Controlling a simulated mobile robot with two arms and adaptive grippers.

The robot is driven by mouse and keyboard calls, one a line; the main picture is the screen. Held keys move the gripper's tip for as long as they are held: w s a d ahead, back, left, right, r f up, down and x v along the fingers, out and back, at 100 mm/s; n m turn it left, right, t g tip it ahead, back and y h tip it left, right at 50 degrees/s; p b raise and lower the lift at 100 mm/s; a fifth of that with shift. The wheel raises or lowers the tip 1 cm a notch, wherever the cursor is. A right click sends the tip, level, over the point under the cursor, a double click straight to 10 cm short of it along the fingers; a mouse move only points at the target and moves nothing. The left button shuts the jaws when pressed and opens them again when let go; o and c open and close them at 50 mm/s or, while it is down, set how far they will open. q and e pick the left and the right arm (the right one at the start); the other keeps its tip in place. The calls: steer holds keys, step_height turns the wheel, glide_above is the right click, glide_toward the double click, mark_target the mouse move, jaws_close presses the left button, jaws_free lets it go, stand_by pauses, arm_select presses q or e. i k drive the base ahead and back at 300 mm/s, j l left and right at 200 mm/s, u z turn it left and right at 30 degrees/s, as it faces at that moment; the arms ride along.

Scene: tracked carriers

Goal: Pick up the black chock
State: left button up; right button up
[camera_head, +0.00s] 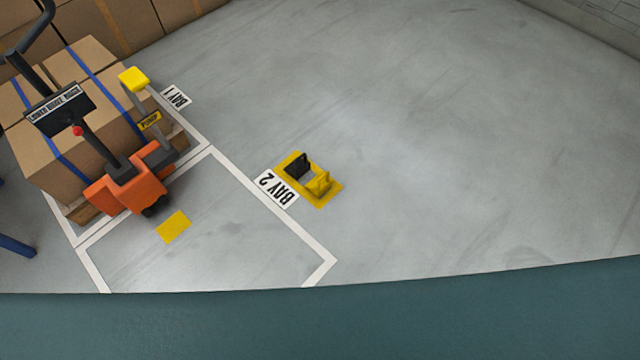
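The black chock (298,163) stands on the upper left part of a yellow floor plate (327,197), beside the BAY 2 sign. A yellow chock (319,184) stands on the same plate, just to its lower right, with a small pale gap between them. Neither of my grippers is in the head view.
An orange pallet truck (133,186) with strapped boxes (48,160) stands in BAY 1 at left. The BAY 2 outline (265,210) holds a yellow floor patch (173,227). Open grey floor lies right of the plate. A teal surface (320,325) spans the bottom.

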mark_target(297, 169)
steer(key=z, duration=0.3)
steer(key=i+j+z, duration=0.15)
steer(key=j+z, duration=0.5)
steer(key=i+j+z, duration=0.1)
steer(key=j+z, duration=0.2)
